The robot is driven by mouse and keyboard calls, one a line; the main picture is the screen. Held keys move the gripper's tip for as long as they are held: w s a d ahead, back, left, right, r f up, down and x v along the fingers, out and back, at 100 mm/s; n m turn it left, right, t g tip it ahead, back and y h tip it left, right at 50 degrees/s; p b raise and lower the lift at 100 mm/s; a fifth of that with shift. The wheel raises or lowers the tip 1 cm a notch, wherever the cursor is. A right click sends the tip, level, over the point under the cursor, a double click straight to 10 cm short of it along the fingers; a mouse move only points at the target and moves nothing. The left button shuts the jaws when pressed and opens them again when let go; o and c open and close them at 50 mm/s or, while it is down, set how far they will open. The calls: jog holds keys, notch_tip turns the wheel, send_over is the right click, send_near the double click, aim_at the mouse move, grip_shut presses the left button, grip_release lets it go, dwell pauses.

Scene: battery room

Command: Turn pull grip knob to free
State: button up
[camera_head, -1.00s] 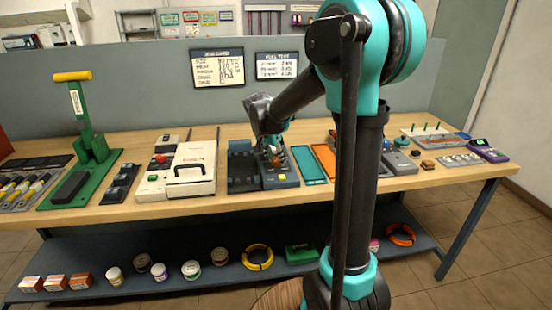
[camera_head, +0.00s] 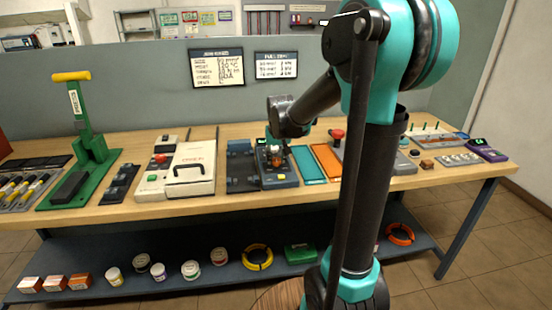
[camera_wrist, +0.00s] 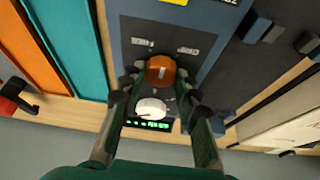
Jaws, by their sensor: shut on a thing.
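The pull tester (camera_head: 279,180) is a dark blue-grey unit on the workbench, right of the white machine. Its orange-brown round knob (camera_wrist: 160,70) carries a short white mark, which stands nearly upright in the wrist view. Two small light labels sit beyond the knob, too blurred to read. My gripper (camera_wrist: 160,76) has a finger on each side of the knob and is shut on it. In the head view my gripper (camera_head: 275,148) reaches the tester from above and hides part of its top. A white round knob (camera_wrist: 152,107) and a green-lit display (camera_wrist: 148,125) lie beside the orange knob.
Teal (camera_head: 308,164) and orange (camera_head: 326,160) panels lie right of the tester. The white machine (camera_head: 191,166) is to the left.

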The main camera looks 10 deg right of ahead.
jog(key=n+y, duration=0.1)
jog(key=n, duration=0.3)
jog(key=shift+d+n+y, duration=0.15)
jog(key=shift+n+y, duration=0.15)
jog(key=shift+y, duration=0.1)
jog(key=n+g+y, duration=0.1)
jog(key=n, duration=0.3)
jog(key=shift+w+n, duration=0.1)
jog(key=shift+n, duration=0.2)
jog(key=shift+d+g+y, duration=0.1)
jog(key=shift+g+y, duration=0.2)
jog(key=o, duration=1.2)
jog(key=shift+c, duration=0.2)
jog(key=shift+r, duration=0.1)
jog(key=v, duration=1.1)
jog(key=shift+r, duration=0.35)
